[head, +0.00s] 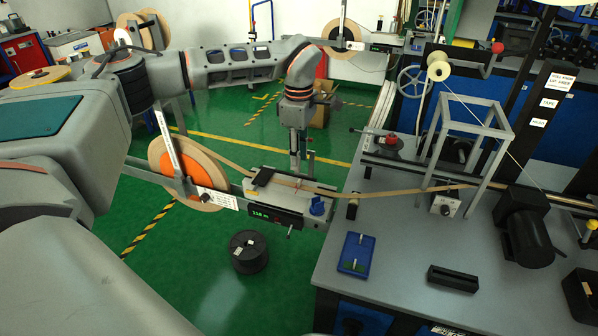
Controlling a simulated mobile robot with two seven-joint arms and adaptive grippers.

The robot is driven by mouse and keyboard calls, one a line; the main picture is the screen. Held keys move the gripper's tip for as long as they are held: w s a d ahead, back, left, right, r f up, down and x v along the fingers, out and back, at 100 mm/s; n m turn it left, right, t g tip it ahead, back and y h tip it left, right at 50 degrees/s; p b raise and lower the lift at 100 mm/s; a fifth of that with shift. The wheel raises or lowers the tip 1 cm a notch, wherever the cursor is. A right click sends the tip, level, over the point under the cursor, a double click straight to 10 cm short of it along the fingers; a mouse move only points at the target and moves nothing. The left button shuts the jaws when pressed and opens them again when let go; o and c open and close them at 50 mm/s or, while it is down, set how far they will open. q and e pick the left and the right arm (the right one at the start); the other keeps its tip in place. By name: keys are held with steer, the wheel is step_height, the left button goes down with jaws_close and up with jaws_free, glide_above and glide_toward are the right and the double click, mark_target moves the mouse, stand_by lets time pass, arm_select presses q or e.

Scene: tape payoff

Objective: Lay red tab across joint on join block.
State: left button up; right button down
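The join block (240,200) is a light grey block left of the bench, with a black clamp bar (262,178), a blue knob (317,205) and a green-lit display on its front. Tan tape (375,193) runs over its top from the reel at left toward the bench. My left gripper (296,168) points straight down just above the block's middle, near the tape. Its fingertips are small here, and I cannot tell whether they are open or shut. A tiny reddish mark shows on the tape below it; I cannot tell whether this is the red tab. My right gripper is not in view.
A tan reel with an orange hub (177,165) stands left of the block. A blue tray (345,266) with small pieces and a black box (453,278) lie on the grey bench (395,275). A grey frame (438,140) stands behind. A black spool (248,252) is below.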

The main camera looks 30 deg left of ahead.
arm_select(q)
steer(key=shift+r, duration=2.3)
